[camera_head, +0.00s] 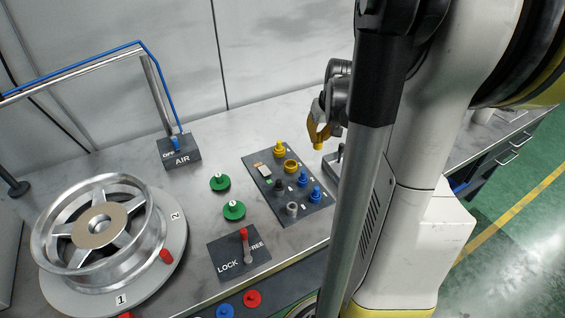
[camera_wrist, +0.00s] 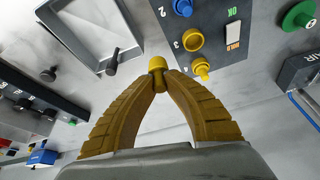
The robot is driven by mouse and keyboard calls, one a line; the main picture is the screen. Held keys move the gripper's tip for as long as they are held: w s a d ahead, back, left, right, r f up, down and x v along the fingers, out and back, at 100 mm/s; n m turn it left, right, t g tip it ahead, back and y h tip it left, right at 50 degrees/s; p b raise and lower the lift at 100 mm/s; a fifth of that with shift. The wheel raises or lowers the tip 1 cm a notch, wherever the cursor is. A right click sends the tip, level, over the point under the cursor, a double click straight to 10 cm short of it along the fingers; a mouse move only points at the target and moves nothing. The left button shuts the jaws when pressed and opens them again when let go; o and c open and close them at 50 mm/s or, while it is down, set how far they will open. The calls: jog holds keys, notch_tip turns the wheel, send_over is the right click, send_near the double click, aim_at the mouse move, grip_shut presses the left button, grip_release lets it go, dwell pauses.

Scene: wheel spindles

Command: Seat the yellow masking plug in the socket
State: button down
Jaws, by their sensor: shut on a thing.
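My gripper (camera_head: 319,138) is shut on the yellow masking plug (camera_head: 318,146) and holds it above the bench, to the right of the dark panel. In the wrist view the plug (camera_wrist: 157,63) sits between the fingertips of my gripper (camera_wrist: 158,76). The dark panel (camera_head: 262,158) carries a yellow ring-shaped socket (camera_head: 291,166), which looks open and empty. In the wrist view this socket (camera_wrist: 193,40) lies by the number 3, up and right of the held plug and apart from it. Another yellow piece (camera_wrist: 201,68) stands on the panel by the number 4.
Blue pegs (camera_head: 315,193) and a grey ring (camera_head: 292,208) share the panel. A grey tray (camera_wrist: 68,42) with a dark pin is close by. Green knobs (camera_head: 220,182), an AIR box (camera_head: 179,153), a LOCK/FREE lever (camera_head: 245,243) and a wheel (camera_head: 100,226) stand to the left.

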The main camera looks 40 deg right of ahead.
jog(key=w+a+f+b, duration=0.1)
jog(key=w+a+f, duration=0.1)
jog(key=w+a+f+b, duration=0.1)
jog(key=w+a+f, duration=0.2)
jog(key=shift+w+a+b, duration=0.2)
jog(key=shift+a+b, duration=0.1)
jog(key=shift+b, duration=0.05)
jog(key=shift+w+f+b, duration=0.1)
jog(key=shift+f+b, duration=1)
jog(key=shift+f, duration=0.85)
jog(key=shift+a+f, duration=0.1)
jog(key=shift+f, duration=0.15)
jog(key=c, duration=1.5)
grip_release()
jog(key=shift+c, duration=0.2)
